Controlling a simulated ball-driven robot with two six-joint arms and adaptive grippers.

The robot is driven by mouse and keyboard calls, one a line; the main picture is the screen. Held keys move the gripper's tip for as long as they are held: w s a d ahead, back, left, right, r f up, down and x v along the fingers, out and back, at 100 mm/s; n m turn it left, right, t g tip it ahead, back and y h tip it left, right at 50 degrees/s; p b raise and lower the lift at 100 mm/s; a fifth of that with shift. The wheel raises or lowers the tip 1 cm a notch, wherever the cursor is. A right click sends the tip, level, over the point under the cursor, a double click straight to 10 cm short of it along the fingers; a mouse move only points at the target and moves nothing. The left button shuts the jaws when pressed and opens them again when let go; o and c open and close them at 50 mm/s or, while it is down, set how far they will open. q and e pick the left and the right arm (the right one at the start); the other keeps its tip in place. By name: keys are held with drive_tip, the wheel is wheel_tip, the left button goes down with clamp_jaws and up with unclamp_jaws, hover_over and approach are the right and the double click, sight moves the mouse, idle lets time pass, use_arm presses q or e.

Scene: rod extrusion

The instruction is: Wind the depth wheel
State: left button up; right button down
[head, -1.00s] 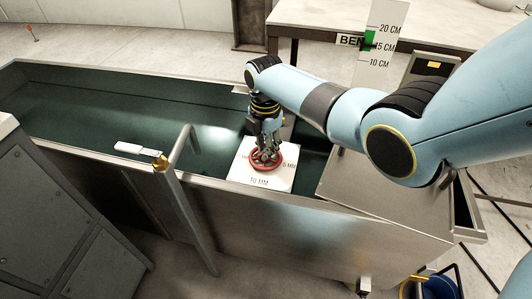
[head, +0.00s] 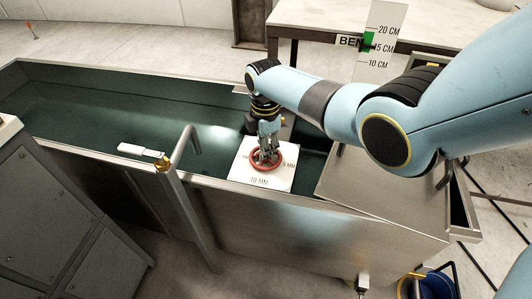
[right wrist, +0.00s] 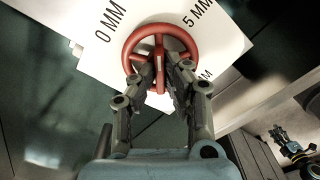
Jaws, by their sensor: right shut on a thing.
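The red depth wheel (head: 254,164) lies flat on a white dial plate (head: 279,182) marked in millimetres, at the side of a long water tank. In the right wrist view the wheel (right wrist: 130,47) shows its spokes, with 0 MM and 5 MM printed on the plate (right wrist: 92,52) around it. My right gripper (head: 266,156) points down at the wheel from above. In the right wrist view its fingers (right wrist: 172,68) are closed on part of the wheel near a spoke. The exact contact is partly hidden by the fingers.
The long metal tank (head: 120,95) holds dark water. A grey bent pipe (head: 186,190) with a brass fitting rises at its near side. A depth scale (head: 382,45) with a green marker stands behind, by a bench (head: 310,25). A blue bucket (head: 437,284) stands bottom right.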

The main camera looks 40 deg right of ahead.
drive_tip(key=shift+m+p, duration=0.3)
drive_tip(key=shift+m, duration=0.7)
drive_tip(key=shift+m, duration=0.4)
drive_tip(key=shift+m+p, duration=0.5)
drive_tip(key=shift+m, duration=1)
drive_tip(key=c, duration=1.3)
unclamp_jaws()
wheel_tip(320, 180, up, 12)
